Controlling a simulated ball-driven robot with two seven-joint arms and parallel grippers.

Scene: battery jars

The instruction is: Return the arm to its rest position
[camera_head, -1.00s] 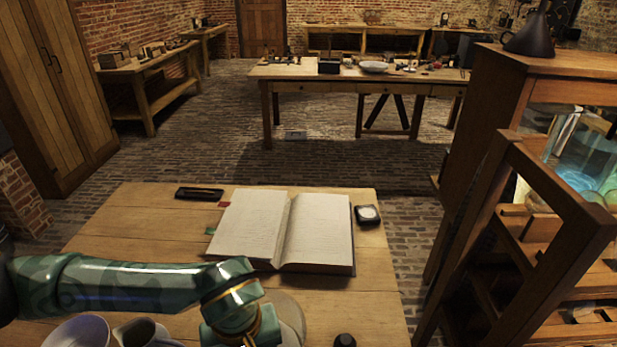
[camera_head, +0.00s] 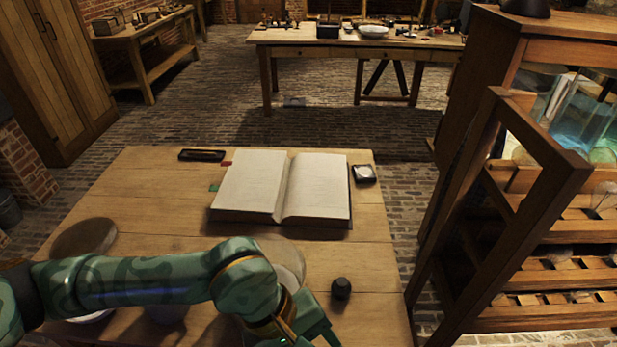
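My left arm (camera_head: 150,282) comes in from the left, green-patterned, and stretches low across the front of the wooden table (camera_head: 375,245). Its wrist and gripper end (camera_head: 303,325) is at the bottom edge of the view, in front of a pale round plate (camera_head: 290,258) that it partly covers. The fingertips do not show, so I cannot tell if it is open or holds anything. My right gripper is not in view.
An open book (camera_head: 318,188) lies beyond the arm. A small dark knob-like object (camera_head: 341,289) stands right of the wrist. A round brown disc (camera_head: 84,237) lies left; vessels beneath the arm are mostly hidden. A wooden rack (camera_head: 540,205) stands at right.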

